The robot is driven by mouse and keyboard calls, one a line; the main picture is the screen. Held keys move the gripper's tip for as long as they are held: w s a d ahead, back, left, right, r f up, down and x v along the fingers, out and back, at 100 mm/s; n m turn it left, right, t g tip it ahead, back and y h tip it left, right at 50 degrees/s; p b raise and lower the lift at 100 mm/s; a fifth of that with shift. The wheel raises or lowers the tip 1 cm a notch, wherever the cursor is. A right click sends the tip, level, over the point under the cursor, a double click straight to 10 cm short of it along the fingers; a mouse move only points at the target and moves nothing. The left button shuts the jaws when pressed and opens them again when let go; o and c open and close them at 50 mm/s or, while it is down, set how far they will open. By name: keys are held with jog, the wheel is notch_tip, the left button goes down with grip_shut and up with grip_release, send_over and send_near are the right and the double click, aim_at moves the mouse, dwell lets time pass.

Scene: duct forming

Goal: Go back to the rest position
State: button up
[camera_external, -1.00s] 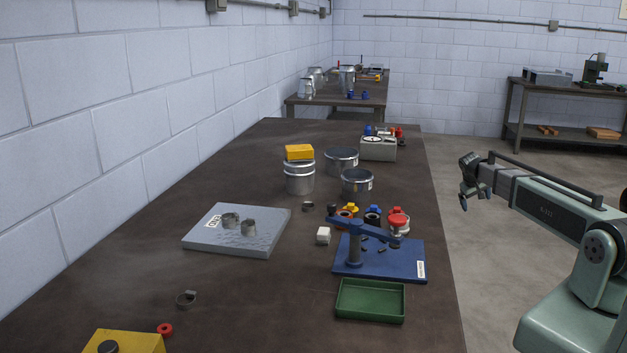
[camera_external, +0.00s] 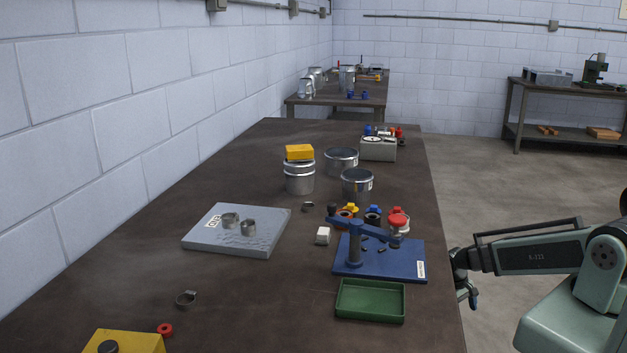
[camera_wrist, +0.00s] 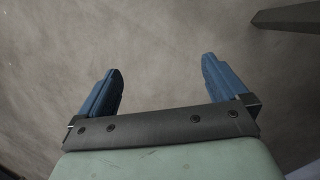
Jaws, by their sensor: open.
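My gripper (camera_external: 470,297) hangs just off the right edge of the table, over the floor, pointing down. In the wrist view my gripper (camera_wrist: 162,88) has its two blue fingers wide apart, with only bare floor between them. It is open and empty. The green tray (camera_external: 345,309) and the blue plate (camera_external: 410,250) with its lever fixture (camera_external: 355,250) are on the table to the left of my gripper, apart from it.
A grey slab (camera_external: 205,240) bears two metal rings. Metal pots (camera_external: 357,185), a yellow block (camera_external: 299,152) and a grey box with dials (camera_external: 378,150) stand farther back. The dark table's right edge (camera_external: 450,270) is close to my gripper. The floor beyond is clear.

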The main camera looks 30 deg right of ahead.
jog(key=s+a+f+g, duration=0.1)
jog(key=s+a+f, duration=0.1)
jog(key=s, duration=0.5)
jog(key=s+a+f+n+g+y, duration=0.1)
jog(key=s+a+f, duration=0.1)
jog(key=s+a, duration=0.3)
jog(key=s+a+f+g, duration=0.1)
jog(key=s+a, duration=0.3)
jog(key=s, duration=0.5)
jog(key=shift+f+g+y, duration=0.3)
jog(key=shift+f, duration=0.2)
